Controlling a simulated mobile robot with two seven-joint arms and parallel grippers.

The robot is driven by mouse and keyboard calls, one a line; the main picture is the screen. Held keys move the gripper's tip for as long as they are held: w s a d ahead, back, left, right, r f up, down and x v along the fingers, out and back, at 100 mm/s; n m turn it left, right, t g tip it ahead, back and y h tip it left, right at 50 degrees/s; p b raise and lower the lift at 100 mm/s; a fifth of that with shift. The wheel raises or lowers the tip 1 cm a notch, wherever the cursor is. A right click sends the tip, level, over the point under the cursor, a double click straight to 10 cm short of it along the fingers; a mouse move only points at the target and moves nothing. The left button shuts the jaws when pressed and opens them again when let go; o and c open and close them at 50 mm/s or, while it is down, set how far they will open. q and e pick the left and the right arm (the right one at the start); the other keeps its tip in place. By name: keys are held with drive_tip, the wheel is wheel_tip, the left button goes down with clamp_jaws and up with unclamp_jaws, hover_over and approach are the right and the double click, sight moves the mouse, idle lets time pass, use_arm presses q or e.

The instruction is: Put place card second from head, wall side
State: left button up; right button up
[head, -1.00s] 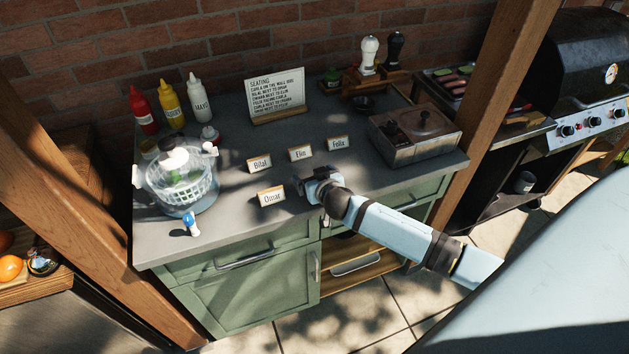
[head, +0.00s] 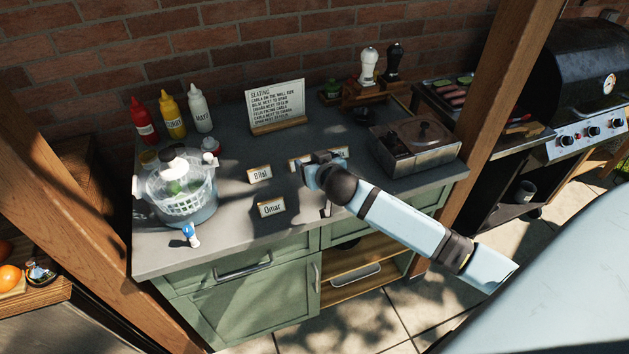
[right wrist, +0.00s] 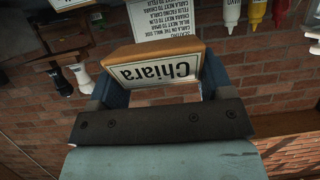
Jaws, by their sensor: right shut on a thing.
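My right gripper (head: 318,163) is shut on the place card "Chiara" (right wrist: 155,70), which has a wooden back. The right wrist view shows the card upside down between the fingers; in the head view the gripper hides it. The gripper is over the middle of the counter. The "Bilal" card (head: 260,174) stands left of it, and the "Omar" card (head: 271,207) stands nearer the front edge. Two more cards behind the gripper are largely covered. The seating sign (head: 277,105) stands at the back by the wall. My left gripper is not in view.
A glass bowl with a basket (head: 181,190) and a small blue-and-white item (head: 190,235) are at the left. Sauce bottles (head: 172,115) stand behind. A metal box (head: 415,148) is at the right. Grey counter (head: 225,228) is bare near the front.

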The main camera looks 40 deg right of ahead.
wheel_tip(320, 180, up, 10)
hover_over(314, 196)
drive_tip(key=shift+s+a, duration=0.1)
drive_tip(key=shift+a, duration=0.05)
drive_tip(key=s+a+f+n+y+p, duration=0.2)
drive_tip(key=s+a+y, duration=0.1)
drive_tip(key=s+a, duration=0.85)
drive_tip(key=w+d+r+m+h+b, duration=0.2)
drive_tip(key=w+d+h, duration=0.1)
drive_tip(key=w+d, duration=0.9)
drive_tip(key=shift+r, duration=0.4)
drive_tip(key=shift+f, duration=0.1)
wheel_tip(314, 196, down, 18)
drive_tip(key=shift+s+f, duration=0.1)
drive_tip(key=shift+f, duration=0.65)
